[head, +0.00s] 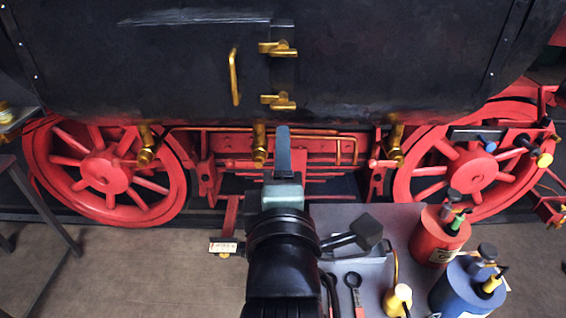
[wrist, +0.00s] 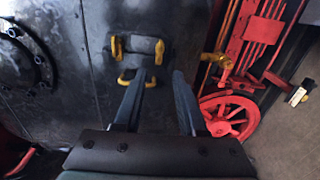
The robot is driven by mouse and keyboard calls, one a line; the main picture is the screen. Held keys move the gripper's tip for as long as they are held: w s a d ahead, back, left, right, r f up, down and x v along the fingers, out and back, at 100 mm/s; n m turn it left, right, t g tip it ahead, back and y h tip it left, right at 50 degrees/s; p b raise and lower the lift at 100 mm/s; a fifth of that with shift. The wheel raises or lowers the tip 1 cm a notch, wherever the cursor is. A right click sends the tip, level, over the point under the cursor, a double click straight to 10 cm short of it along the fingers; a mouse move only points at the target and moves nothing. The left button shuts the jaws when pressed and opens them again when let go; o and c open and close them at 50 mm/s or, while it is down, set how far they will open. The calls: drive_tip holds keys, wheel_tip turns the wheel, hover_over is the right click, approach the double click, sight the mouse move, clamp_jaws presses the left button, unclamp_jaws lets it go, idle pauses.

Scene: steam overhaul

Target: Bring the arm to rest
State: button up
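My gripper (head: 283,150) reaches forward from the bottom middle of the head view, its fingers pointing toward the black locomotive body (head: 150,75). In the wrist view the two dark fingers (wrist: 158,85) stand apart, with nothing seen between them, so the gripper is open and empty. Beyond the fingertips in the wrist view is the black body with brass latches (wrist: 138,48) and a brass handle (wrist: 140,82). The fingers appear apart from the body, but the exact gap cannot be told.
Red wheels (head: 105,172) stand left and right below the body, with brass valves (head: 259,145) between. A grey work surface (head: 335,215) at right bears a dark mallet-like tool (head: 352,236), wrenches (head: 355,290), a red can (head: 437,236) and a blue can (head: 465,290).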

drive_tip(key=shift+s, duration=0.4)
drive_tip(key=s+r+m+t, duration=0.4)
drive_tip(key=r+m, duration=0.5)
drive_tip(key=r, duration=0.5)
drive_tip(key=s+r+m+t, duration=0.5)
drive_tip(key=r+m, duration=0.4)
drive_tip(key=r, duration=0.4)
drive_tip(key=shift+s+r, duration=0.4)
drive_tip(key=shift+s, duration=0.25)
